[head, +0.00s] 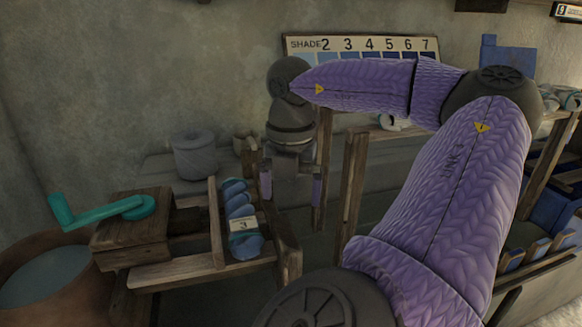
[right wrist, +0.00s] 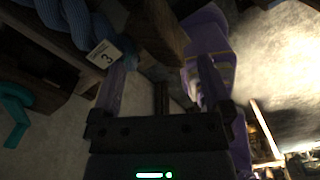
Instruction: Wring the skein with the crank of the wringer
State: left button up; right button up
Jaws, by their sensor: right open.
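The wringer (head: 130,228) is a wooden block and frame at the left of the head view. Its teal crank (head: 100,212) sits on top, the handle pointing left and up; it also shows at the left edge of the right wrist view (right wrist: 14,112). The twisted blue skein (head: 238,200), with a white tag marked 3, lies on the wooden frame right of the block. It also shows at the upper left of the right wrist view (right wrist: 75,22). My right gripper (head: 291,200) is open and empty, pointing down just right of the skein, apart from it. My left gripper is out of view.
A brown tub of bluish liquid (head: 45,280) stands below the crank handle. A grey pot (head: 194,155) stands on the ledge behind. Wooden posts (head: 352,185) rise right of my gripper. A shade chart (head: 365,47) is on the back wall.

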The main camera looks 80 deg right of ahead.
pick_arm(q)
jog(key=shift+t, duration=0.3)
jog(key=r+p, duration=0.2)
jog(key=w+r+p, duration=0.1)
jog(key=p, duration=0.1)
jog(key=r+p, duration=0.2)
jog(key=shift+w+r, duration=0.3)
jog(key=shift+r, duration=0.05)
pick_arm(e)
notch_tip(320, 180, up, 8)
